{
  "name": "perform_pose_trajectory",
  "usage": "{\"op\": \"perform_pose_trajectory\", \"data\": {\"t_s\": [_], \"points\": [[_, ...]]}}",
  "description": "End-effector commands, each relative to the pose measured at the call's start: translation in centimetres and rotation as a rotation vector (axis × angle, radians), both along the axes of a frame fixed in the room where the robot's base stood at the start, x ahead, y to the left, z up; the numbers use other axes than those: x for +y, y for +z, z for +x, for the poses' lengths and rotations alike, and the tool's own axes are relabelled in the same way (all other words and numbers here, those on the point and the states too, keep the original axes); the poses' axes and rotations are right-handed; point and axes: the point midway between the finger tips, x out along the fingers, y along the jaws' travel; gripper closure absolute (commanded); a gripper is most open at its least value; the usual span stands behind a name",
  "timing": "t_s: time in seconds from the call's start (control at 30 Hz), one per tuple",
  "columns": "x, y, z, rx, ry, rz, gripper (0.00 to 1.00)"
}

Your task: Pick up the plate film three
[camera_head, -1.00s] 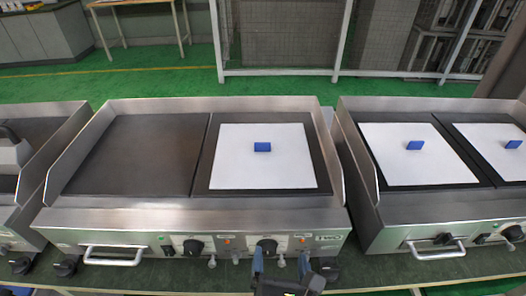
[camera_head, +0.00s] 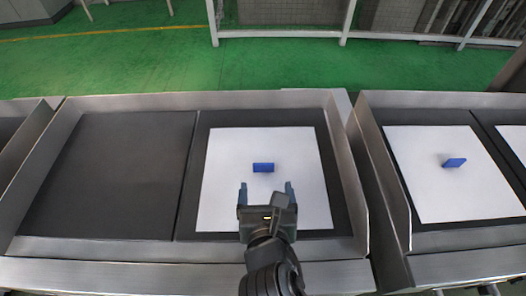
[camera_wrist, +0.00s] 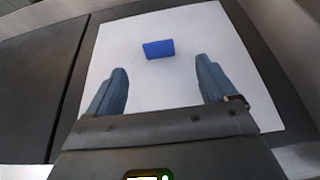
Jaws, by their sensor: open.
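A white plate film (camera_head: 222,185) with a blue block-like handle (camera_head: 263,167) lies flat on the right dark plate of the middle griddle. In the head view my gripper (camera_head: 267,190) is open over the front part of this film, nearer to me than the handle. In the wrist view the blue handle (camera_wrist: 159,49) stands ahead of and between the two spread fingers (camera_wrist: 162,85), with nothing between them. The film (camera_wrist: 110,50) fills the middle of that view. Another white film (camera_head: 440,190) with a blue handle (camera_head: 454,162) lies on the right griddle. No label tells which film is number three.
The left dark plate (camera_head: 105,165) of the middle griddle is bare. Raised metal walls (camera_head: 352,175) border the griddle at its sides and back. Part of another film (camera_head: 515,145) shows at the right edge. Green floor lies behind.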

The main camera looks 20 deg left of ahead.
Motion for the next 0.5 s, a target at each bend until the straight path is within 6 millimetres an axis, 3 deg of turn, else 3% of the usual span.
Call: {"op": "perform_pose_trajectory", "data": {"t_s": [0.5], "points": [[2.4, -1.7, 4.2, -0.001, 0.0, 0.0, 0.15]]}}
